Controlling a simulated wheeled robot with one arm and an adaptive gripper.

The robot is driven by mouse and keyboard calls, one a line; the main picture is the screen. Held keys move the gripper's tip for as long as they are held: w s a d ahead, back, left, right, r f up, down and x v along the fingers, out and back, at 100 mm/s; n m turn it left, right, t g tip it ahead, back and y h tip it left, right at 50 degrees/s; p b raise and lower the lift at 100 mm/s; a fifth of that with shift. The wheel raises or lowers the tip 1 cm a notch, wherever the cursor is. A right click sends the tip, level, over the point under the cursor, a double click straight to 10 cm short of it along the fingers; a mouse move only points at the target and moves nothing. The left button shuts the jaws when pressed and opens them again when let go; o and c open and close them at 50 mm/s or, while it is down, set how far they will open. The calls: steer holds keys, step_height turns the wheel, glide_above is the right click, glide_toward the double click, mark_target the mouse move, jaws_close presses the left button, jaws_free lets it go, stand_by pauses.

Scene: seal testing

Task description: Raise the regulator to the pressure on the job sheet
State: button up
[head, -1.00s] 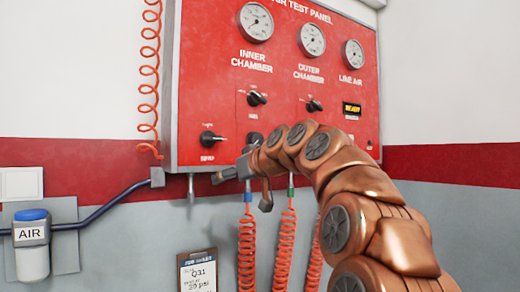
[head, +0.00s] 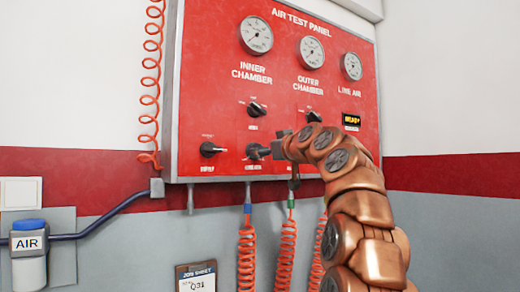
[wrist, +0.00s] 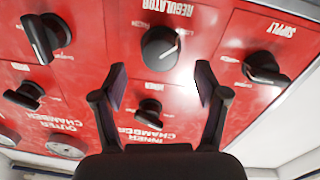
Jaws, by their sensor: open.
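The regulator knob (wrist: 160,47) is a round black knob with a white pointer mark on the red test panel (head: 225,60). In the wrist view, which is upside down, it lies just beyond my gripper (wrist: 161,72). The two fingertips are spread to either side of its line, with no clear contact. In the head view the knob (head: 256,151) shows left of my gripper (head: 280,149), partly crowded by it. The job sheet (head: 196,280) hangs below the panel; "Q31" is readable and its lower part is cut off.
The supply knob (head: 210,149) is left of the regulator. Inner chamber (head: 256,35), outer chamber (head: 311,50) and line air (head: 351,66) gauges sit above the selector knobs. Orange coiled hoses (head: 247,255) hang under the panel. A small lit display (head: 351,119) is at right.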

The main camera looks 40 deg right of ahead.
mark_target(252, 145)
steer(key=shift+w+d+p, duration=0.2)
steer(key=shift+w+p, duration=0.4)
steer(key=shift+w, duration=1.35)
steer(key=shift+c, duration=0.2)
steer(key=c, duration=1.1)
